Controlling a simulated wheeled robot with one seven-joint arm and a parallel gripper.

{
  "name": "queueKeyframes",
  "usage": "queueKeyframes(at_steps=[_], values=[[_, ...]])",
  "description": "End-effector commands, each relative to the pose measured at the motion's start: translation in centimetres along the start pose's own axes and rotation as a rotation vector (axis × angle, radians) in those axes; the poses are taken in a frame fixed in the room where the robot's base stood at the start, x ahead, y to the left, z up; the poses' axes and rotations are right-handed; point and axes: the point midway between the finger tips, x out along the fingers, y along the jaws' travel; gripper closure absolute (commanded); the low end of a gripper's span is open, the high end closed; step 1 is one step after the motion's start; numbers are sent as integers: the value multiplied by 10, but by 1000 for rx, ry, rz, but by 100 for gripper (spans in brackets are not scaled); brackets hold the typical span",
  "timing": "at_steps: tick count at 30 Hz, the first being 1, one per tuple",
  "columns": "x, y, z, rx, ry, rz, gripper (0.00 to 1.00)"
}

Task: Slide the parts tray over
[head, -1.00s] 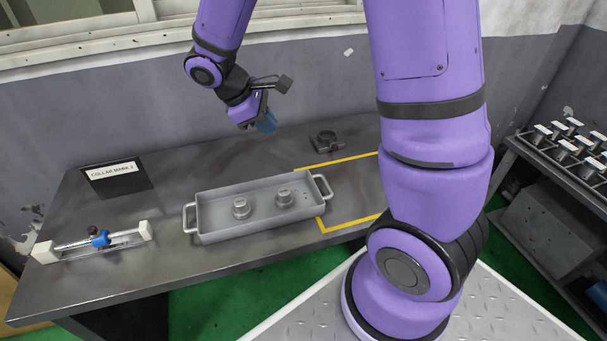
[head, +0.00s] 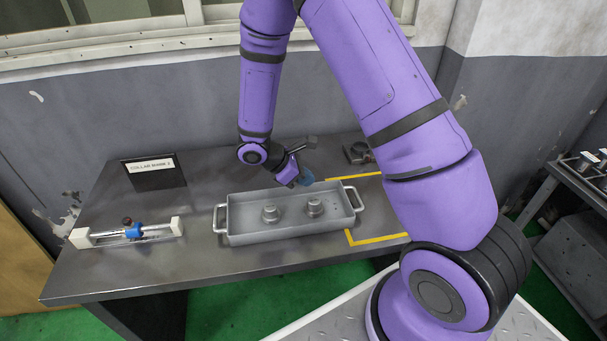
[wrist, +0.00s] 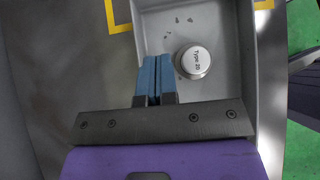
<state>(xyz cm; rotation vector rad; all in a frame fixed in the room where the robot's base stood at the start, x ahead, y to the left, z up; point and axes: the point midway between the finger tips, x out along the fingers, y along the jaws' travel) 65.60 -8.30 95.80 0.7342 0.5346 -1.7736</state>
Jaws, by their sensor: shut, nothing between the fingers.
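The grey parts tray (head: 245,232) sits on the dark bench with a loop handle at each end. It holds two round metal parts, a left one (head: 270,214) and a right one (head: 314,207). The tray's right end lies within the yellow outline (head: 362,240). My gripper (head: 306,178) is above the tray's far side, toward the right.
A rail fixture with white end blocks and a blue clamp (head: 133,231) stands at the bench's left. A "COLLAR MARK" sign (head: 152,168) stands behind it. A dark metal piece (head: 358,153) is at the back right. A rack of parts (head: 590,165) stands far right.

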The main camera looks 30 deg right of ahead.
Motion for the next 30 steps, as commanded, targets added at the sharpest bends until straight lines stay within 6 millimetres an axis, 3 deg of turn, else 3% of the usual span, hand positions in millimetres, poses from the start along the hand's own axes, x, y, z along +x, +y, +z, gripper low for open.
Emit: queueKeyframes(at_steps=[9, 12, 19, 30], values=[[61, -1, 0, -1, -2, -5, 100], [70, 0, 12, 3, -1, -3, 100], [85, 0, 26, 2, 0, -1, 100], [87, 0, 29, 1, 0, -1, 100]])
